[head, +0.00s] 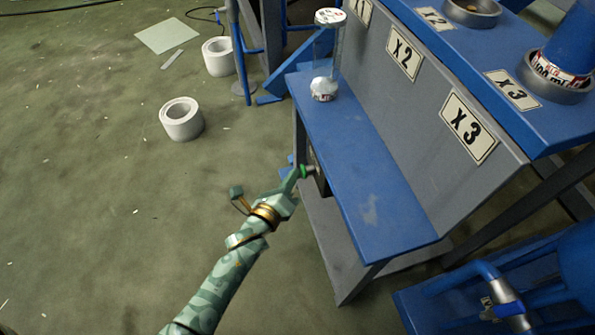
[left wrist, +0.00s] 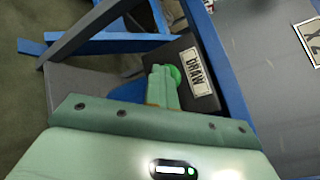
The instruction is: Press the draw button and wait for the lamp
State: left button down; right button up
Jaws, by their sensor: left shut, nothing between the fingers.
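The draw button is a green button (left wrist: 175,74) on a dark box (left wrist: 186,90) with a "DRAW" label (left wrist: 194,72), under the edge of the blue shelf. In the head view the green button (head: 304,171) shows at the shelf's left side. My left gripper (head: 297,174) is shut and empty, its tips at the button. In the left wrist view the gripper fingers (left wrist: 160,80) overlap the button's left side; whether they press it in I cannot tell. I cannot make out a lit lamp. My right gripper is not in view.
A clear cylinder with a white cap (head: 330,17) stands on the blue shelf (head: 375,185). Plates marked X 2 (head: 404,54) and X 3 (head: 467,128) are on the grey panel. White rolls (head: 182,119) lie on the open floor at left. Blue pipework (head: 490,285) is at lower right.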

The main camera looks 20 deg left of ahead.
pick_arm(q)
jog(key=shift+d+r, duration=0.1)
jog(key=shift+d, duration=0.05)
jog(key=s+a+p, duration=0.1)
jog(key=s+a, duration=0.2)
jog(key=a, duration=0.2)
jog(key=shift+s, duration=0.25)
jog(key=shift+a, duration=0.1)
dwell(0.5)
